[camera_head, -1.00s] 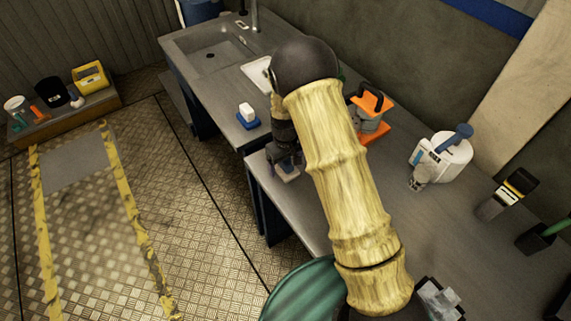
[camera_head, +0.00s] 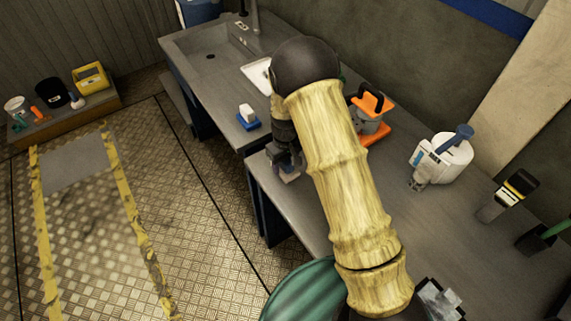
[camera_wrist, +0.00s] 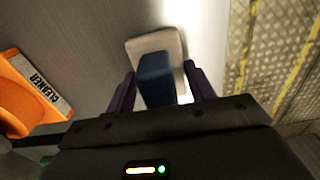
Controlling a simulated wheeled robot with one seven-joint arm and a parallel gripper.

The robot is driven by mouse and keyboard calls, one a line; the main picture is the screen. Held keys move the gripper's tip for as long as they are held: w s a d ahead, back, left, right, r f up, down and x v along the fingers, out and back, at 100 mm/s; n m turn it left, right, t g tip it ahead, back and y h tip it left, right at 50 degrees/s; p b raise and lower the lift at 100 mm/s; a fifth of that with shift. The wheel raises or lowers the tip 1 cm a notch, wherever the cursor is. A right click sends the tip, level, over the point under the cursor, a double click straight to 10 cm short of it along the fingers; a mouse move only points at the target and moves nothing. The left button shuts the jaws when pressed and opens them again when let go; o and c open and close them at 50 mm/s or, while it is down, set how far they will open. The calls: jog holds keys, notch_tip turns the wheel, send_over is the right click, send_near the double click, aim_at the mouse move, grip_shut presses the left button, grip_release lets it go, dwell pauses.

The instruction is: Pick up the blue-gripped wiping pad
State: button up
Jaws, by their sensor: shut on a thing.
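The wiping pad is a pale beige rectangular pad (camera_wrist: 171,45) with a dark blue block grip (camera_wrist: 154,76) on top. In the wrist view my gripper (camera_wrist: 162,84) has its two dark purple fingers on either side of the blue grip, shut on it. In the head view my gripper (camera_head: 286,162) points down at the left edge of the grey workbench, and a small pale part of the pad (camera_head: 291,178) shows below it. My arm hides much around it. I cannot tell whether the pad touches the bench.
On the workbench (camera_head: 310,225) stand an orange item (camera_head: 376,134), a white bottle-like container (camera_head: 442,160) with a blue top and a dark brush-like tool (camera_head: 508,194). A white block on a blue base (camera_head: 248,117) sits near the sink (camera_head: 210,54).

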notch_tip(320, 180, up, 10)
jog(key=shift+f+b, duration=0.1)
jog(key=shift+b, duration=0.7)
jog(key=shift+o, duration=0.9)
jog(key=shift+c, duration=0.2)
